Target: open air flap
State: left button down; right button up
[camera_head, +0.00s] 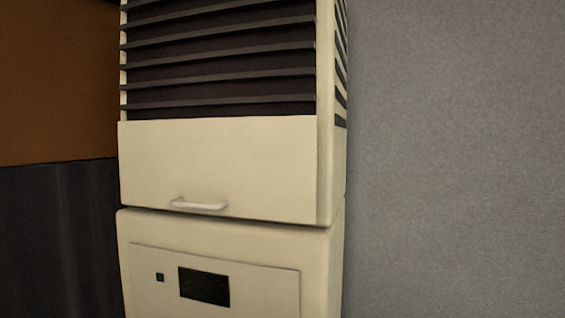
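A tall cream cabinet-like air unit stands in the middle of the head view. Its upper part has dark horizontal slats (220,58). Below the slats is a flat cream flap (218,160) that lies flush with the front and looks closed. A small pale bar handle (199,204) is fixed near the flap's lower edge, left of its middle. Neither of my grippers shows in this view.
Under a dark seam, the unit's lower body has a panel (262,288) with a dark display (204,287) and a small dark button (159,277). A grey wall (455,160) fills the right. A brown and dark surface (58,235) is at the left. Nothing blocks the front.

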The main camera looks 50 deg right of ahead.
aim_at(260, 168)
jog(key=z, duration=1.2)
